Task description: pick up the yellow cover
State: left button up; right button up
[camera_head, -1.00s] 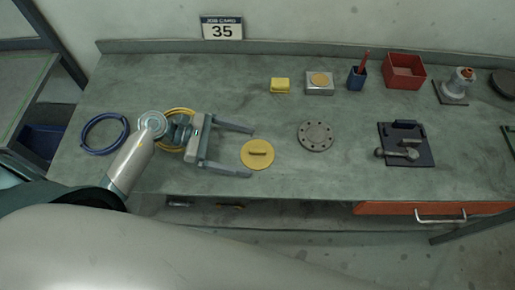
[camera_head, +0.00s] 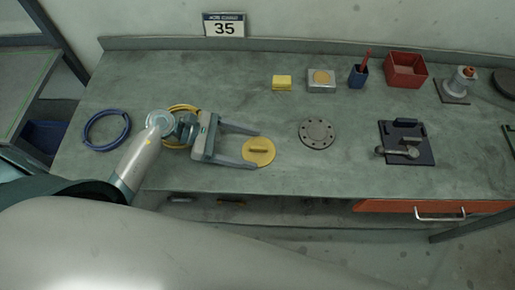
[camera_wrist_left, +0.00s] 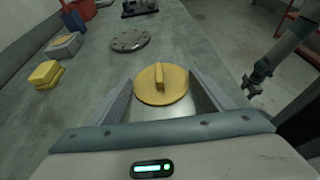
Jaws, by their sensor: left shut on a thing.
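The yellow cover (camera_head: 264,157), a flat round disc with a raised bar handle, lies on the green-grey bench. My left gripper (camera_head: 257,149) reaches in from the left, low over the bench, with one finger on each side of the disc. In the left wrist view the cover (camera_wrist_left: 175,93) sits between the fingertips, which are shut on its rim; the handle stands free between them. At the right of that view a grey arm ends in a small dark gripper (camera_wrist_left: 255,86), apparently my right one, off the bench; its jaws are too small to read.
A grey flange with bolt holes (camera_head: 317,134) lies right of the cover. A dark plate with a metal part (camera_head: 405,145) is farther right. A yellow block (camera_head: 282,82), a grey box (camera_head: 321,81) and a red bin (camera_head: 406,70) stand behind. Coiled blue cable (camera_head: 106,131) lies left.

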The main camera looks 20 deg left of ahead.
aim_at(250, 152)
pick_arm(q)
jog(key=shift+r, duration=0.1)
jog(key=shift+r+b, duration=0.4)
jog(key=shift+r, duration=0.1)
jog(key=r, duration=0.1)
jog(key=r+b, duration=0.1)
jog(key=d+r, duration=0.1)
jog(key=shift+s+r+b, duration=0.1)
jog(key=shift+s+b, duration=0.15)
jog(key=shift+b, duration=0.1)
jog(key=s+d+r+b, duration=0.2)
jog(key=s+d+r, duration=0.2)
jog(key=d, duration=0.5)
notch_tip(250, 152, up, 3)
jog(key=shift+s+d+f+b, duration=0.2)
jog(key=shift+s+d+b, duration=0.05)
jog(key=shift+s+b, duration=0.05)
